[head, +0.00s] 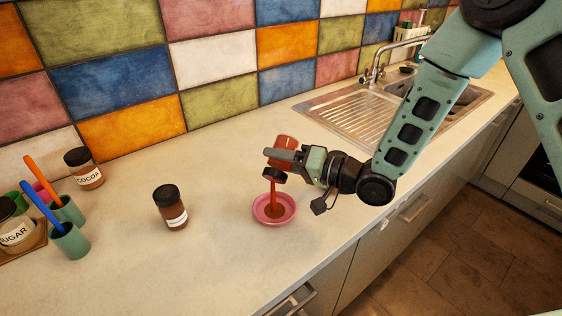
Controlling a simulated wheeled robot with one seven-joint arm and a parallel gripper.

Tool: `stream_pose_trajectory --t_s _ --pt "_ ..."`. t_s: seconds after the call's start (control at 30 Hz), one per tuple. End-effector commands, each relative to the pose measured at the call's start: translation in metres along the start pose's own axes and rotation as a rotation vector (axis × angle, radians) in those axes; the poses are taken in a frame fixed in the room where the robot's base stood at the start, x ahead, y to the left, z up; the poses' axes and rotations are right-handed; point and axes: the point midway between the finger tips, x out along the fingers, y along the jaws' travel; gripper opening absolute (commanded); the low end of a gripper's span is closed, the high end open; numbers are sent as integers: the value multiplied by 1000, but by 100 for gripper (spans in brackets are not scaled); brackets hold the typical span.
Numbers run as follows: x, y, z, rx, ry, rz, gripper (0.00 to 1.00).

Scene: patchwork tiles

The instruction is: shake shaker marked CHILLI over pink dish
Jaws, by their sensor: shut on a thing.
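My gripper (282,157) is shut on a shaker with a red-brown body (286,142) and a dark cap (272,175). The shaker is tipped over, cap down, above the pink dish (259,217). A red-brown stream (274,196) runs from the cap into the dish, and red-brown matter covers part of its bottom. The dish stands on the counter. The gripper's fingers hide part of the held shaker, and I cannot read any CHILLI label on it.
A dark-capped jar (171,207), label unreadable, stands left of the dish. A COCOA jar (83,168), a SUGAR jar (16,232) and green cups (70,243) with handles are further left. A sink (365,117) lies behind right. The counter (205,270) front is clear.

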Motion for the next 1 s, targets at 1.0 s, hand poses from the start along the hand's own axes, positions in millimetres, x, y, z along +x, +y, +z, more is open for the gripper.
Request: stream_pose_trajectory --t_s 1.0 --pt "2 24 14 0 0 0 22"
